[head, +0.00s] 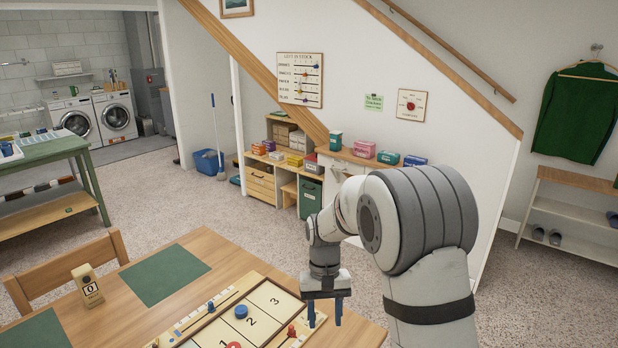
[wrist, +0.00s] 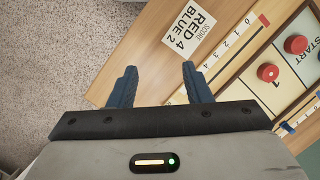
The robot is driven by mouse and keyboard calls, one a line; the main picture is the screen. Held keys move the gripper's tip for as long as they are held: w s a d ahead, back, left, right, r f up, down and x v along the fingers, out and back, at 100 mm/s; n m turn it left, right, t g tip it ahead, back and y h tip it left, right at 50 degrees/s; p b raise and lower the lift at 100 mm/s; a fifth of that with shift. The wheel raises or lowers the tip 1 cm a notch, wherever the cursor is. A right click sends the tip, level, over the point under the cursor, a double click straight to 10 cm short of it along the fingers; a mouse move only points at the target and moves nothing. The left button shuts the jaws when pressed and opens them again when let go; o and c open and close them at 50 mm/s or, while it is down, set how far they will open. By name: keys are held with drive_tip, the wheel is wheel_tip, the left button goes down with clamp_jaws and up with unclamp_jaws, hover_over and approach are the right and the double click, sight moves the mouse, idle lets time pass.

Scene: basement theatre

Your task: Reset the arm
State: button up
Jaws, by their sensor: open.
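My gripper (head: 325,308) hangs from my arm over the right end of the wooden table (head: 190,252). In the wrist view my gripper (wrist: 158,85) has its two blue fingers spread apart with nothing between them. The fingers point down over the table's edge, beside a game board (wrist: 250,75). The board also shows in the head view (head: 263,327), with numbered zones, a blue disc (head: 241,312) and a red disc (head: 233,345). In the wrist view two red discs (wrist: 268,72) lie on it.
A score card (wrist: 188,38) reading RED 4, BLUE 2 lies on the table. Green mats (head: 165,274) and a small upright block marked 0 (head: 88,286) are to the left. A chair (head: 70,268) stands behind the table. Shelves with boxes (head: 290,160) line the staircase wall.

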drive_tip(key=s+d+r+t, duration=0.3)
drive_tip(key=s+d+r, duration=0.3)
drive_tip(key=s+r, duration=0.3)
drive_tip(key=s+d+r+t, duration=0.1)
drive_tip(key=s+d, duration=0.1)
drive_tip(key=s, duration=0.4)
drive_tip(key=s+d+r+m+t, duration=0.1)
drive_tip(key=s+d+r+t, duration=0.1)
drive_tip(key=s, duration=0.3)
drive_tip(key=shift+s+d, duration=0.4)
drive_tip(key=shift+d, duration=0.35)
